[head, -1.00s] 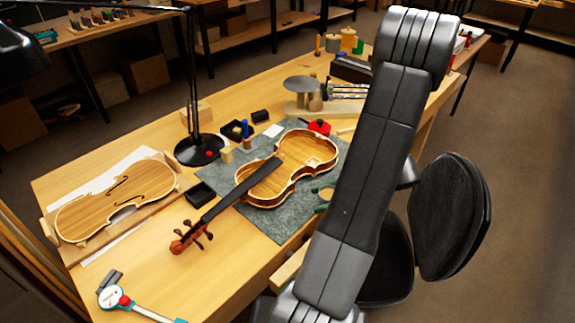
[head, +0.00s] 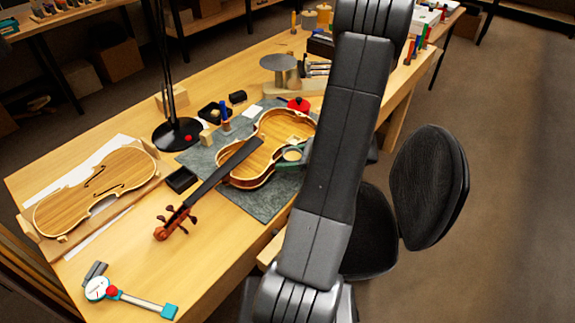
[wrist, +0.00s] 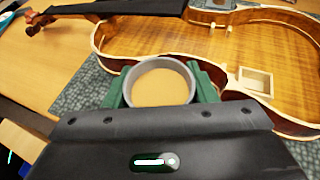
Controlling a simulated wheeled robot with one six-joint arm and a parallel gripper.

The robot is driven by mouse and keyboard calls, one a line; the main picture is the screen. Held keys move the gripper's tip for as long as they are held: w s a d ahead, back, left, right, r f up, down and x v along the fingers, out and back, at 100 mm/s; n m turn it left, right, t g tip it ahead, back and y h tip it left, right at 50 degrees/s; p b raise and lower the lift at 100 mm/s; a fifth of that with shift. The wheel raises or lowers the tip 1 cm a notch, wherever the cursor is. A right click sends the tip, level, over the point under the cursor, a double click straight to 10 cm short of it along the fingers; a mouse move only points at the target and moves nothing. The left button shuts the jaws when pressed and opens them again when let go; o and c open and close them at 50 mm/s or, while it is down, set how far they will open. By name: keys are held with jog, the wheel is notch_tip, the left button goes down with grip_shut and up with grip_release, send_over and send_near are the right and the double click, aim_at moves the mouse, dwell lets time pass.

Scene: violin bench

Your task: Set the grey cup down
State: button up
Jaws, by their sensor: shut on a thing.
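The grey cup (wrist: 189,73) is a round cup with a tan filling, seen from above in the wrist view. My gripper (wrist: 160,88) is shut on it, with one green finger on each side. In the head view the cup (head: 292,155) and my gripper (head: 291,161) show just left of my arm, in front of the violin body's right part. The cup looks upright. Its base is hidden, and I cannot tell its height above the bench.
An open violin body with neck (head: 255,172) lies on a grey mat (head: 262,205) close to the cup. A violin plate (head: 95,190), a lamp base (head: 178,134) and a dial gauge (head: 100,289) are on the bench. A chair (head: 428,185) stands at the right.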

jog(key=shift+f, duration=1.5)
jog(key=shift+f, duration=0.1)
jog(key=o, duration=0.7)
jog(key=shift+f, duration=0.1)
jog(key=o, duration=0.4)
jog(key=shift+o, duration=0.2)
